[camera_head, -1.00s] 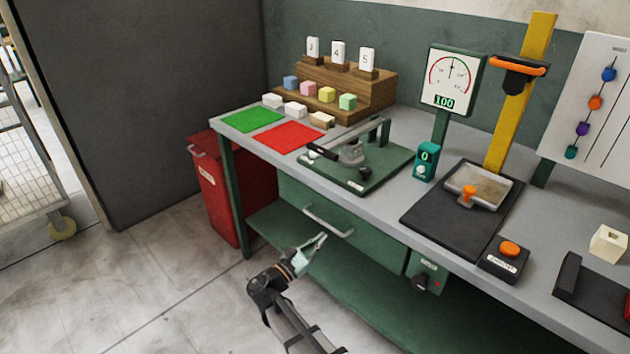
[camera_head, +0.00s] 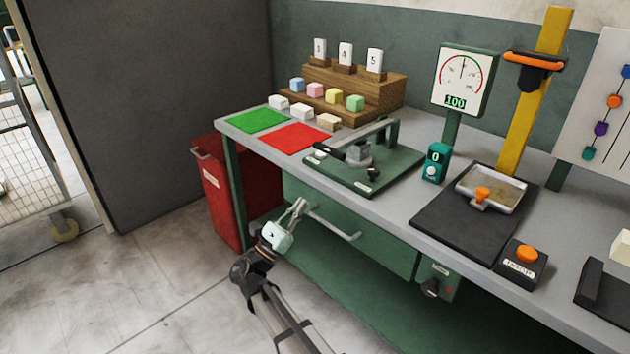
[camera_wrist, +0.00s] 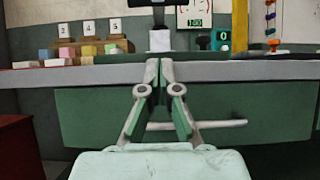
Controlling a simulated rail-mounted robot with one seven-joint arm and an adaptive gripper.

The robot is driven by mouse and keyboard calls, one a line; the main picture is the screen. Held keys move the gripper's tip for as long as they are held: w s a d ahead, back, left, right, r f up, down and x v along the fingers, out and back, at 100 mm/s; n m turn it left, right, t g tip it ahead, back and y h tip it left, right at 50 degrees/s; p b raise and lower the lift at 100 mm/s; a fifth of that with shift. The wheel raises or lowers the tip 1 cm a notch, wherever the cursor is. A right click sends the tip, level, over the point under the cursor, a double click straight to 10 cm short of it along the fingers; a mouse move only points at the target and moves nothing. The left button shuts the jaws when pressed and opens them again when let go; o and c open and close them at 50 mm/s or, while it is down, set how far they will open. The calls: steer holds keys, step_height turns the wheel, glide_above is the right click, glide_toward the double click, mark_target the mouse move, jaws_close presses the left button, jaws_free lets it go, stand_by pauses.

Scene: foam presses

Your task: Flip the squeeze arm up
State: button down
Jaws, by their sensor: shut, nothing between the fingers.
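The squeeze arm, a bar with a black handle (camera_head: 329,150), lies lowered across a foam press on a green base plate (camera_head: 398,168). It runs from a green hinge post (camera_head: 387,133) at the back over a grey block (camera_head: 358,153). My gripper (camera_head: 303,203) is shut and empty, in front of the bench and below its top edge, apart from the press. In the wrist view my closed fingertips (camera_wrist: 160,66) overlap the bench edge. Above them show the light block (camera_wrist: 160,40) and a dark part, probably the handle (camera_wrist: 150,3).
The bench's front edge (camera_head: 395,215) and an drawer handle (camera_head: 335,224) are near my gripper. A red bin (camera_head: 222,190) stands left. Green (camera_head: 257,120) and red (camera_head: 296,137) mats lie left of the press. A teal counter box (camera_head: 434,163) stands right of it.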

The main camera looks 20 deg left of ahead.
steer(key=x, duration=0.9)
steer(key=shift+w+d+r, duration=0.15)
steer(key=shift+w+r, duration=0.1)
steer(key=shift+w+d+r, duration=0.1)
steer(key=shift+w+r, duration=0.05)
steer(key=shift+r, duration=0.8)
steer(key=shift+w+d+r, duration=0.1)
steer(key=shift+w+r, duration=0.1)
steer(key=shift+r, duration=0.8)
